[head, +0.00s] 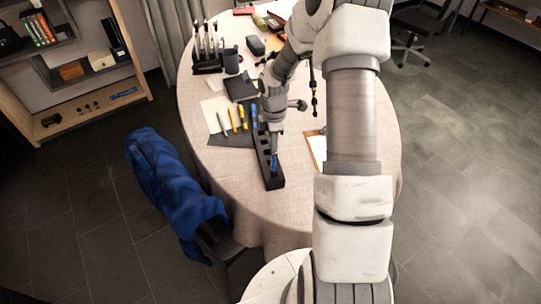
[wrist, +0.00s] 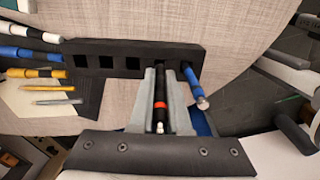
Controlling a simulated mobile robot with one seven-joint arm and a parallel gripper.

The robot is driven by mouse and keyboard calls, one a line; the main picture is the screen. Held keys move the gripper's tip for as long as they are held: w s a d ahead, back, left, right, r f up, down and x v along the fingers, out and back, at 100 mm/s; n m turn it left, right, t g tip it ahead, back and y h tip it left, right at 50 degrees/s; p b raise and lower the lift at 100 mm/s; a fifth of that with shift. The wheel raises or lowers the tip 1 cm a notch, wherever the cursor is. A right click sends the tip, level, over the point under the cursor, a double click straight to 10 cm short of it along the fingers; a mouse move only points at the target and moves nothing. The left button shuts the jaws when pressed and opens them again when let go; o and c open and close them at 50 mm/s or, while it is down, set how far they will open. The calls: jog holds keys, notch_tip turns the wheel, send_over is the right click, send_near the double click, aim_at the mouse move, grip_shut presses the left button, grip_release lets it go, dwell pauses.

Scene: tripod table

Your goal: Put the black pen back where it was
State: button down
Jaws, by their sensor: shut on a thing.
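The black pen (wrist: 160,92), with a red band and a pale end, is between the fingers of my gripper (wrist: 158,72) in the wrist view. My gripper is shut on it. The pen's far end meets the black holder (wrist: 130,47) beside the slot with a blue pen (wrist: 193,75). I cannot tell how deep the black pen is in a slot. Several square slots further left in the holder are empty. In the head view the holder (head: 276,182) stands near the table's front, with my gripper (head: 273,140) over it, hiding the black pen.
The table (head: 230,185) carries yellow and blue pens (head: 238,118) on a dark mat left of the holder. A rack of upright tools (head: 207,55) and a dark cup (head: 232,60) stand further back. A chair with a blue cloth (head: 170,185) is at the left.

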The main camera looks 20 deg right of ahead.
jog(key=shift+a+f, duration=0.2)
jog(key=shift+f, duration=0.95)
jog(key=shift+a+f, duration=0.2)
jog(key=shift+f, duration=0.9)
jog(key=shift+f, duration=0.1)
jog(key=shift+f+b, duration=0.15)
jog(key=shift+b, duration=0.15)
jog(key=c, duration=0.9)
grip_release()
jog(key=shift+r, duration=0.2)
